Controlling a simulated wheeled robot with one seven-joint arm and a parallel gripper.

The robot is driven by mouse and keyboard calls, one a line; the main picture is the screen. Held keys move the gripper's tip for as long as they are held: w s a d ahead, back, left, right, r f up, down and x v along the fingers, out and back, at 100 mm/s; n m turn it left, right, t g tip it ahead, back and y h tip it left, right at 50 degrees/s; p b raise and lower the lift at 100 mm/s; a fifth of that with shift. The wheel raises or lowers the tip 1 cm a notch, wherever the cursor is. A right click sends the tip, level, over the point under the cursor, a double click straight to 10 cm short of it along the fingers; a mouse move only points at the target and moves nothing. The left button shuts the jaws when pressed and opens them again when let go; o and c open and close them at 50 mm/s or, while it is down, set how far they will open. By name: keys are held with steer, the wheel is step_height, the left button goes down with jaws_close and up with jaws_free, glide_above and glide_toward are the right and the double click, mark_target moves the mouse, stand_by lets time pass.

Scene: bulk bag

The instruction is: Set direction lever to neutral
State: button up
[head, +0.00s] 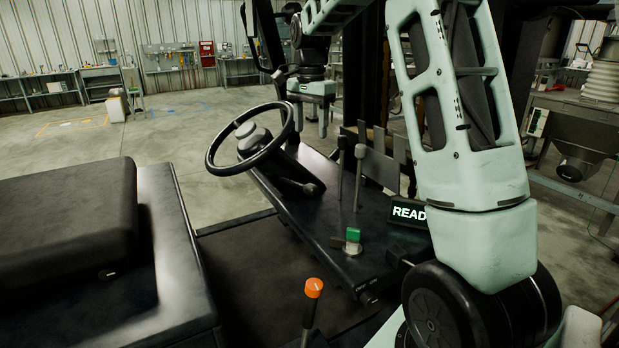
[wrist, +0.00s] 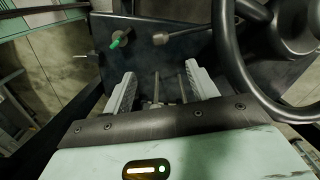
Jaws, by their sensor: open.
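A short dark stalk with a rounded knob (head: 311,188) sticks out of the steering column below the wheel; it looks like the direction lever. In the wrist view the knobbed stalk (wrist: 161,38) lies beyond my fingers, pointing left from the column. I cannot read its setting. My gripper (head: 311,121) hangs pointing down beyond the steering wheel, above and apart from the stalk. In the wrist view my gripper (wrist: 164,88) has its fingers wide apart, with thin upright rods visible between them. Nothing appears held.
The steering wheel (head: 250,138) is close beside my gripper. Tall dark levers (head: 359,165), a green-topped control (head: 353,236) and a lit display (head: 408,213) are on the right of the console. An orange-knobbed lever (head: 313,288) and black seat (head: 70,220) are nearer.

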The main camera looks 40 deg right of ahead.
mark_target(311, 185)
step_height(311, 185, down, 17)
steer(key=p, duration=0.3)
stand_by(0.3)
jaws_close()
steer(key=a+m, duration=0.4)
steer(key=a, duration=0.3)
steer(key=shift+w, duration=0.35)
jaws_free()
